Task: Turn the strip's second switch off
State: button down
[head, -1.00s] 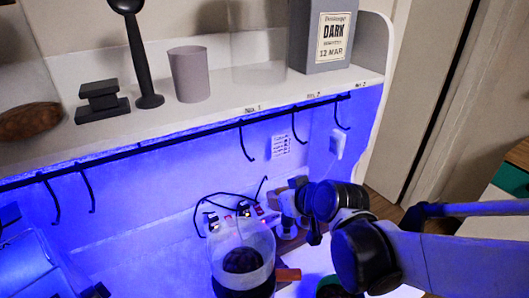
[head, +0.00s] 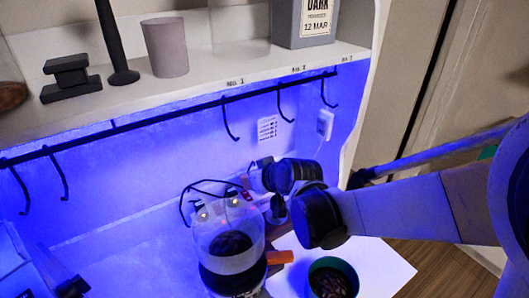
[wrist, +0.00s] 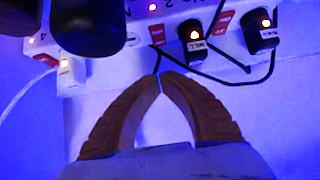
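The white power strip (wrist: 130,32) runs across the top of the wrist view, with red switches, small lights and plugs. One red switch (wrist: 157,34) lies just beyond my fingertips, and another (wrist: 222,22) sits between two black plugs. Which is the second switch I cannot tell for sure. My gripper (wrist: 162,78) is shut and empty, its brown fingertips together just short of the strip's near edge. Contact cannot be told. In the head view the strip (head: 207,210) is partly hidden behind a glass jar, and my fingertips are not clear.
Black plugs (wrist: 193,42) and (wrist: 261,38) and a dark cable (wrist: 235,82) crowd the strip; a white plug (wrist: 68,75) is at left. The glass jar (head: 230,245) and a dark green bowl (head: 333,278) stand in front. A hook rail (head: 180,112) runs above.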

aim_at(246, 190)
jog(key=shift+w+a+f+b, duration=0.2)
jog(key=shift+f+b, duration=0.1)
jog(key=shift+f, duration=0.5)
jog(key=shift+w+a+f+b, duration=0.15)
jog(key=shift+w+f+b, duration=0.15)
jog(key=shift+f, duration=0.5)
jog(key=shift+w+a+f+b, duration=0.15)
jog(key=shift+f+b, duration=0.2)
jog(key=shift+f, duration=0.45)
jog(key=shift+f, duration=0.15)
jog(key=shift+w+a+f+b, duration=0.1)
jog(key=shift+f+b, duration=0.2)
jog(key=shift+b, duration=0.05)
jog(key=shift+r+g+h+p, duration=0.3)
jog(key=shift+g+p, duration=0.1)
jog(key=shift+p, duration=0.2)
jog(key=shift+w+f, duration=0.15)
jog(key=shift+f, duration=0.25)
jog(key=shift+s+d+r, duration=0.25)
jog(key=shift+s+d, duration=0.2)
jog(key=shift+s, duration=0.25)
